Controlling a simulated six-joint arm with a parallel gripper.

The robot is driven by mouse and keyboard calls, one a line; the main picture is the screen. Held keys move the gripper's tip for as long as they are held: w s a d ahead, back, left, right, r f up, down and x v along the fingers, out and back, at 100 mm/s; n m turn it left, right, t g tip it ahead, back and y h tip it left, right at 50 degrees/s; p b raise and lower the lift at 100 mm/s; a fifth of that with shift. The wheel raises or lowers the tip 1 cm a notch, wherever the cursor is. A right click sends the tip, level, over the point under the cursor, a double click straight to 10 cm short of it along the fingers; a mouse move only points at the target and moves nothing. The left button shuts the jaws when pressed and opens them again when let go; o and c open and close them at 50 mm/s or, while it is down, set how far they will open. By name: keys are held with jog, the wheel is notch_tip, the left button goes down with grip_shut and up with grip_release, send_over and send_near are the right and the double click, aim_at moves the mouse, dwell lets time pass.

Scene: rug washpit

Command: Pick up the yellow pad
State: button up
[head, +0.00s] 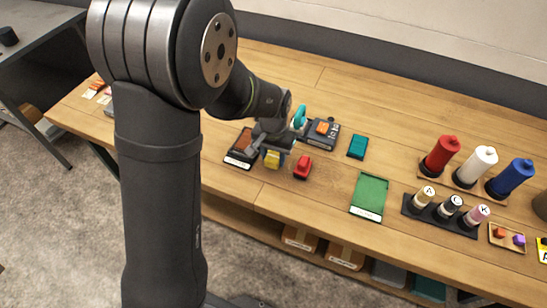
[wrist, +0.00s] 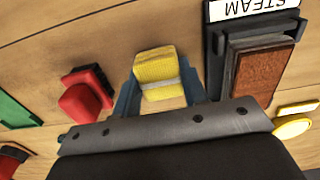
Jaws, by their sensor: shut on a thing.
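The yellow pad (wrist: 157,68), with a pale band across it, sits between the two blue fingers of my gripper (wrist: 163,88) in the wrist view. The fingers are shut on its sides. In the head view the yellow pad (head: 272,160) shows under my gripper (head: 271,154), partly covered by it. I cannot tell whether it touches the table or hangs just above it.
A red block (head: 303,168) stands just right of the pad. A dark tray (head: 234,160) with a brown pad, labelled STEAM in the wrist view (wrist: 214,50), lies left. A teal block (head: 357,147), green mat (head: 369,197) and several bottles stand further right.

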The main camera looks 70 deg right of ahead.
aim_at(277, 158)
jog(key=shift+r, duration=0.5)
jog(key=r, duration=0.2)
jog(key=s+r, duration=0.1)
jog(key=r, duration=0.1)
jog(key=shift+a, duration=0.2)
jog(key=s+a+r, duration=0.4)
jog(key=s+r, duration=0.2)
jog(key=s, duration=0.3)
jog(key=shift+s+a, duration=0.3)
